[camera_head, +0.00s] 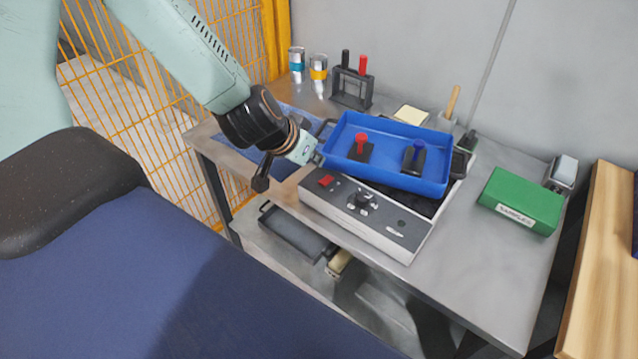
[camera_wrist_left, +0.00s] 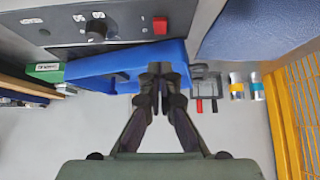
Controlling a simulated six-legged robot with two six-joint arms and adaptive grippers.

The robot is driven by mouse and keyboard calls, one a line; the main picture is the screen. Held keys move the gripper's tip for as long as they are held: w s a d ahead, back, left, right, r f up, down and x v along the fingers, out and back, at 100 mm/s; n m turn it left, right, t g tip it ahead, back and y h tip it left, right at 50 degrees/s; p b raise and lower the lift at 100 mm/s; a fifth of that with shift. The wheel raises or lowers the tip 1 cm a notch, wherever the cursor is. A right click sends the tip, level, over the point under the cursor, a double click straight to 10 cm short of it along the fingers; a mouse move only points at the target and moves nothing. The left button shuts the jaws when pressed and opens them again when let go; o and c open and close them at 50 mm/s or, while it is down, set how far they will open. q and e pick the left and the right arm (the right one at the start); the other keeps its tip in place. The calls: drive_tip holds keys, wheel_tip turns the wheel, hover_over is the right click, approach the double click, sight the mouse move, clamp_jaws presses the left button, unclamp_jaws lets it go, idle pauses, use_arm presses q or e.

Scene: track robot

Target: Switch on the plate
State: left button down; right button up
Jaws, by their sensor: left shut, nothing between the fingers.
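The plate (camera_head: 400,236) is a grey-white unit on the metal table, with a dark control panel facing front. A red switch (camera_head: 326,181) is at the panel's left end and a black knob (camera_head: 362,200) is near its middle. In the left wrist view the red switch (camera_wrist_left: 160,25) and knob (camera_wrist_left: 96,31) appear at the top. My left gripper (camera_head: 318,158) is shut and empty, behind and above the red switch, at the left end of the blue tray. I cannot tell whether it touches the tray. My right gripper is not in view.
The blue tray (camera_head: 425,186) rests on the plate and holds a red-handled and a blue-handled piece. A green box (camera_head: 522,201) is to the right. A black rack (camera_head: 352,88) and two cans stand behind. A yellow fence (camera_head: 150,110) is on the left.

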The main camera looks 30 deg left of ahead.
sight(322, 183)
use_arm(q)
drive_tip(key=f+b, duration=0.1)
drive_tip(key=f, duration=0.1)
drive_tip(key=w+f+b, duration=0.1)
drive_tip(key=f+b, duration=0.2)
drive_tip(key=shift+w+d+f, duration=0.15)
drive_tip(key=shift+w+f, duration=0.15)
drive_tip(key=shift+w, duration=0.1)
drive_tip(key=shift+s+a+f+b, duration=0.1)
drive_tip(key=shift+a+f+b, duration=0.1)
drive_tip(key=shift+f+b, duration=0.3)
drive_tip(key=shift+f, duration=0.1)
drive_tip(key=shift+d, duration=0.15)
drive_tip(key=shift+s+f+p, duration=0.25)
drive_tip(key=shift+f+p, duration=0.1)
drive_tip(key=shift+f, duration=0.15)
drive_tip(key=shift+w, duration=0.1)
drive_tip(key=shift+r, duration=0.15)
drive_tip(key=shift+r+p, duration=0.7)
drive_tip(key=shift+p, duration=0.25)
